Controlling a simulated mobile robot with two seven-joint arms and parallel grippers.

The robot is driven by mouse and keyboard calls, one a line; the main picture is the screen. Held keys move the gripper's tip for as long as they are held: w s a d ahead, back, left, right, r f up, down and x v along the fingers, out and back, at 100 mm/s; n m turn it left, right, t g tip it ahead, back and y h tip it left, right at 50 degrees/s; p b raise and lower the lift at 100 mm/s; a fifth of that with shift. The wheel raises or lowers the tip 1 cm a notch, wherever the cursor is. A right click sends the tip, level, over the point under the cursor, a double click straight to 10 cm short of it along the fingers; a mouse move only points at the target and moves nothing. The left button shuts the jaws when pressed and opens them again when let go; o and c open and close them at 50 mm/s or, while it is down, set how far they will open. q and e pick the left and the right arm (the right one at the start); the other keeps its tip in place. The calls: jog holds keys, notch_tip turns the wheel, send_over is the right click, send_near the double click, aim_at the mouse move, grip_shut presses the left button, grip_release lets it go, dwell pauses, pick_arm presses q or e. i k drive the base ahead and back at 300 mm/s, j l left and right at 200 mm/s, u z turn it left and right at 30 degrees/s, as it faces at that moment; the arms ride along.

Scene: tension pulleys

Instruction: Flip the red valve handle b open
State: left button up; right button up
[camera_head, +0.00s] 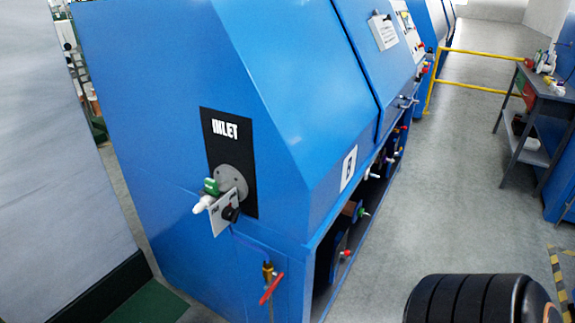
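A red valve handle (271,288) sits on a small brass valve (268,270) low on the end face of the blue machine (200,90). The handle slants, its upper end to the right and its lower end to the left. No letter "b" can be read beside it. Neither of my grippers is in view, so nothing of mine touches the handle.
Above the valve, a black INLET panel (213,150) carries a round grey flange (231,181), with a green-and-white fitting (209,190) and a plate (224,218) sticking out. An aisle (450,190) runs along the right. A workbench (545,110) stands beyond.

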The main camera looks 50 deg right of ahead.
aim_at(279, 277)
jog(key=z, duration=1.4)
